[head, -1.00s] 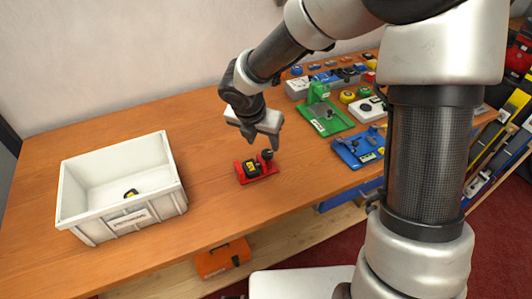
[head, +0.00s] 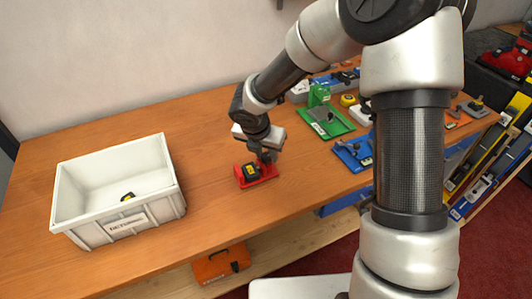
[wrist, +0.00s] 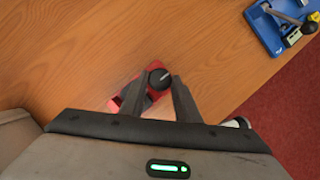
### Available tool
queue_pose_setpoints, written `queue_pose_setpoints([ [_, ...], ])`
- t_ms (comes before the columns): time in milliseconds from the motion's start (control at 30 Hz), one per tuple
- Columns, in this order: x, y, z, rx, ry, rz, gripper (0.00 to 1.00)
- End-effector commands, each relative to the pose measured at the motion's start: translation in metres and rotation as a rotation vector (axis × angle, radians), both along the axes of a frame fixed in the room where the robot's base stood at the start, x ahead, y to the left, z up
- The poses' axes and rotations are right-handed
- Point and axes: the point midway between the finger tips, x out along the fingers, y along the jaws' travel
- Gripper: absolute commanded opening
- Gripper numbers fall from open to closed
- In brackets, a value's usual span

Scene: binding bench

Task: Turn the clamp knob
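A red clamp fixture (head: 268,172) lies on the bench, holding a black and yellow tape measure (head: 252,171). Its round black clamp knob (wrist: 159,79), with a pale line across the top, shows in the wrist view at the fixture's right end. My gripper (head: 265,155) is down at the knob in the head view and partly hides it. In the wrist view my gripper (wrist: 161,84) has its two fingers apart, one on each side of the knob. A firm grip on it does not show. My gripper hides part of the fixture in the wrist view.
A white bin (head: 163,212) with a small black and yellow item (head: 128,197) stands at the left. Green (head: 325,124) and blue (head: 351,155) fixtures lie to the right, with more parts behind. The bench between bin and red fixture is clear. Its front edge is close.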

Motion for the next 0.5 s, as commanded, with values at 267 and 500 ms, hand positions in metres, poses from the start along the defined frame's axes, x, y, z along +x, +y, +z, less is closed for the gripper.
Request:
queue_pose_setpoints([
  [267,0.0,0.0004,0.0001,-0.001,0.0,-0.017,0.07],
  [500,0.0006,0.0023,-0.0003,0.0,0.0,-0.118,0.06],
])
